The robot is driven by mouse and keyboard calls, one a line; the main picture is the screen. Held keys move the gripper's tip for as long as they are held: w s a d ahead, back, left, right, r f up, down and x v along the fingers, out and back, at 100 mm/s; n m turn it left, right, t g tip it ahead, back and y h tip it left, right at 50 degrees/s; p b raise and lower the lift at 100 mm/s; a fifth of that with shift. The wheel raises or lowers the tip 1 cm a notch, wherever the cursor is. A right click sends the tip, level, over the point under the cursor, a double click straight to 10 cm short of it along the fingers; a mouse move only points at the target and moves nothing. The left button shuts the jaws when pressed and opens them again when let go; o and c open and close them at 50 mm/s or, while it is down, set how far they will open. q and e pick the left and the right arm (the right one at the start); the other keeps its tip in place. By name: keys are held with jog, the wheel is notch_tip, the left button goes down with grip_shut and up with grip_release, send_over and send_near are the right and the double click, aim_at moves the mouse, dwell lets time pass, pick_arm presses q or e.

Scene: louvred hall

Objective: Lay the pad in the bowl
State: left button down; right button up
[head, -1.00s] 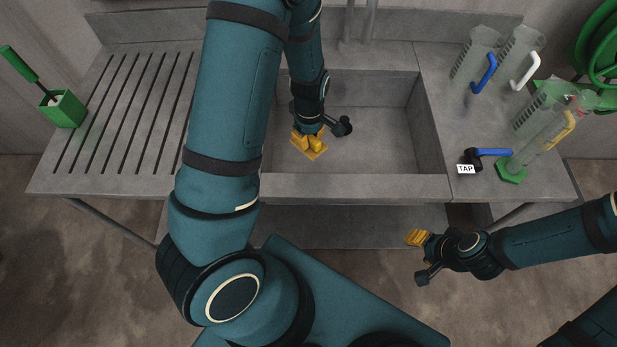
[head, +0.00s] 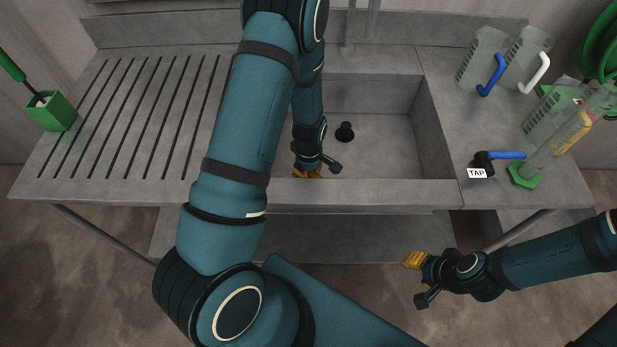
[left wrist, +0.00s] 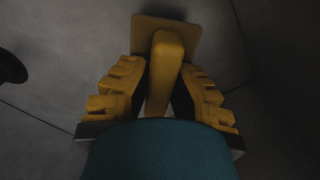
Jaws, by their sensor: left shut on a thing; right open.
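The pad (left wrist: 182,34) is a flat yellow-brown square with a thick upright grip, seen in the left wrist view. My left gripper (head: 307,173) is shut on that grip, with a yellow finger on each side. In the head view the gripper is down inside the grey sink bowl (head: 390,125), close to its front wall. The front rim hides the pad and the lower fingertips there. Whether the pad touches the bowl's floor I cannot tell. My right gripper (head: 412,259) is open and empty in front of the sink.
A black drain piece (head: 344,132) stands on the bowl floor. A slotted drainboard (head: 130,120) lies to the left, with a green brush holder (head: 52,112). Clear jugs (head: 485,55) and a blue-handled tap lever (head: 505,155) are on the right. The bowl's right half is free.

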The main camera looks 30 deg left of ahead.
pick_arm(q)
notch_tip(320, 180, down, 3)
jog(key=shift+r, duration=0.15)
jog(key=shift+r, duration=0.1)
jog(key=shift+b, duration=0.3)
jog(key=c, duration=1)
grip_release()
notch_tip(320, 180, up, 12)
jog(key=p, duration=0.2)
jog(key=shift+p, duration=0.4)
